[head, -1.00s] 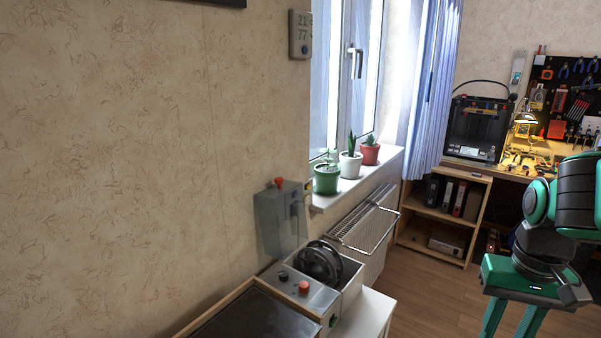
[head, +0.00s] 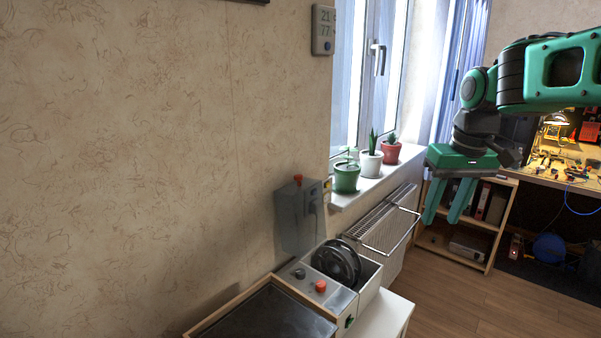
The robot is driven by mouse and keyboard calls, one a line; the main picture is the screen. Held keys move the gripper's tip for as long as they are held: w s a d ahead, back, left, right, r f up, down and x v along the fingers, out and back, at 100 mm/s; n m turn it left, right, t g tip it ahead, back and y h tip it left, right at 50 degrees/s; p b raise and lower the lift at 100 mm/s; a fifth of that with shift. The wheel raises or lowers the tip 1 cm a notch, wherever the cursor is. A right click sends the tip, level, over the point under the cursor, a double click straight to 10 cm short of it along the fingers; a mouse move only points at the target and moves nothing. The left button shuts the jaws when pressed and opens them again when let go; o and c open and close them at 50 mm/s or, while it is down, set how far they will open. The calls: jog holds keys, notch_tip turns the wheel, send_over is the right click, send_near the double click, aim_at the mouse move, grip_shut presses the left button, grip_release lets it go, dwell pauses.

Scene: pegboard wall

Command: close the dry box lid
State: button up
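The dry box (head: 372,278) is a light grey box on a white stand, with a dark filament spool (head: 337,263) sitting in its open top. Its lid (head: 292,222) is a see-through grey panel standing upright at the wall side, with a red knob at its top, so the box is open. My gripper (head: 443,217) points down, in the air to the right of the box and lid. Its two green fingers are apart with nothing between them, and it touches nothing.
A dark-topped, wood-framed unit (head: 262,323) adjoins the box at front left. Potted plants (head: 346,177) stand on the windowsill above a radiator (head: 389,225). A wooden shelf (head: 508,222) and workbench are at the right. The floor (head: 450,300) right of the stand is clear.

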jog(key=w+a+r+n+y, duration=0.1)
jog(key=w+a+r+n, duration=0.45)
jog(key=w+a, duration=0.75)
jog(key=n+t+y, duration=0.1)
jog(key=n+y, duration=0.1)
jog(key=n, duration=0.2)
send_near(301, 176)
jog(key=shift+m, duration=0.25)
jog(key=x, duration=0.8)
jog(key=shift+w+a, duration=0.35)
